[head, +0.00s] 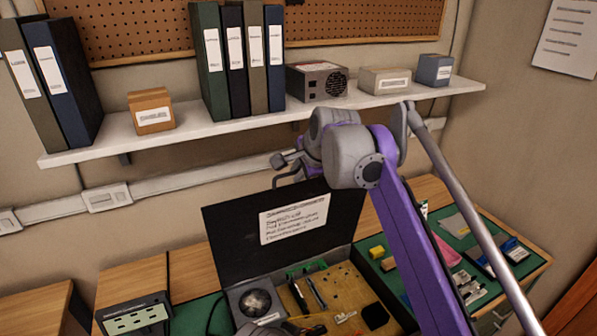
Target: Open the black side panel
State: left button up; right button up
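The black side panel (232,238) stands raised and tilted at the back of an open case, with a white printed label (294,219) on its face. The case interior (345,287) shows below it, with a round fan-like part, a green board and wires on a tan base. My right arm reaches in from the lower right. My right gripper (287,172) is at the panel's upper edge, near its middle. Its fingers are small and partly hidden by the wrist, so I cannot tell whether they touch the panel.
A white wall shelf (240,123) above holds binders, a small brown box (151,111), a power supply (317,81) and other boxes, close behind my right wrist. Small parts lie on a green mat (462,240) at the right. A grey-green device (135,315) stands at the lower left.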

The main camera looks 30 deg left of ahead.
jog(key=o, duration=0.4)
jog(key=shift+a+f, duration=0.1)
jog(key=shift+f, duration=0.05)
